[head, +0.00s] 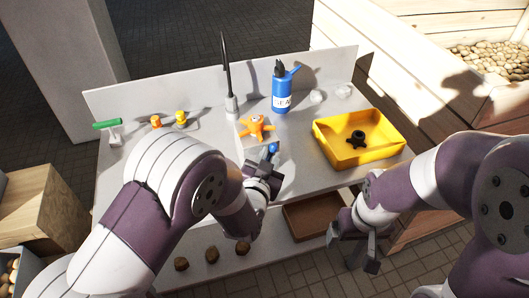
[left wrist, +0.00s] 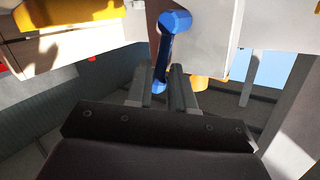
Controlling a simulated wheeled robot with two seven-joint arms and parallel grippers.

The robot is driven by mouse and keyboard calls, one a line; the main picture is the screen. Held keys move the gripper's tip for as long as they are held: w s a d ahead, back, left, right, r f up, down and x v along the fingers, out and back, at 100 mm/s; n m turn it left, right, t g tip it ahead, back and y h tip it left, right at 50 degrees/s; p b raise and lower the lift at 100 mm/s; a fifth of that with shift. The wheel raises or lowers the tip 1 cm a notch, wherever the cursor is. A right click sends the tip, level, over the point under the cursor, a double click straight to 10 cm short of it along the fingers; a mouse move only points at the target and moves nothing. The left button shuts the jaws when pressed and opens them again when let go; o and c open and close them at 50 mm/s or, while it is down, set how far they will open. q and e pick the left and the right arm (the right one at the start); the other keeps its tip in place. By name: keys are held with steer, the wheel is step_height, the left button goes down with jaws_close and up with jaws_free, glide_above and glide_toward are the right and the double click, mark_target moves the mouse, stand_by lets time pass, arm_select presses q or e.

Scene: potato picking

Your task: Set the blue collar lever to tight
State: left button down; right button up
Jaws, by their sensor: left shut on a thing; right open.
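The blue collar lever (head: 273,147) stands near the middle front of the grey counter, below an orange star-shaped handle (head: 257,127). My left gripper (head: 264,171) is at the lever and largely hides its lower part. In the left wrist view the lever (left wrist: 172,45) is a blue bar with a round knob, and its far end lies between the fingers of my left gripper (left wrist: 161,88), which are shut on it. The collar itself is not clear to see. My right gripper (head: 352,250) is open and empty in front of the counter, pointing down.
A yellow tray (head: 330,145) holding a black star-shaped handle stands right. A blue bottle (head: 281,92) and a black tap (head: 227,70) stand behind the lever. A green-handled lever (head: 107,125) and orange knobs are left.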

arm_select(q)
steer(key=d+m+g+y+p, duration=0.1)
steer(key=m+p, duration=0.1)
steer(key=p, duration=0.2)
steer(key=d+f+m+g+y+p, duration=0.1)
steer(key=m+y+p, duration=0.1)
steer(key=p, duration=0.3)
steer(key=w+d+f+m+g+y+p, duration=0.1)
steer(key=d+m+g+y+p, duration=0.1)
steer(key=p, duration=0.2)
steer(key=shift+w+m+p, duration=0.1)
steer(key=shift+m+p, duration=0.2)
steer(key=shift+p, duration=0.1)
steer(key=shift+d+f+m+y+p, duration=0.2)
steer(key=shift+f+m+y+p, duration=0.35)
steer(key=shift+y+p, duration=0.3)
steer(key=shift+w+d+f+m+g+y+p, duration=0.1)
steer(key=shift+f+m+g+y+p, duration=0.3)
steer(key=shift+f+m+p, duration=0.1)
steer(key=c, duration=1.1)
jaws_free()
steer(key=shift+c, duration=0.2)
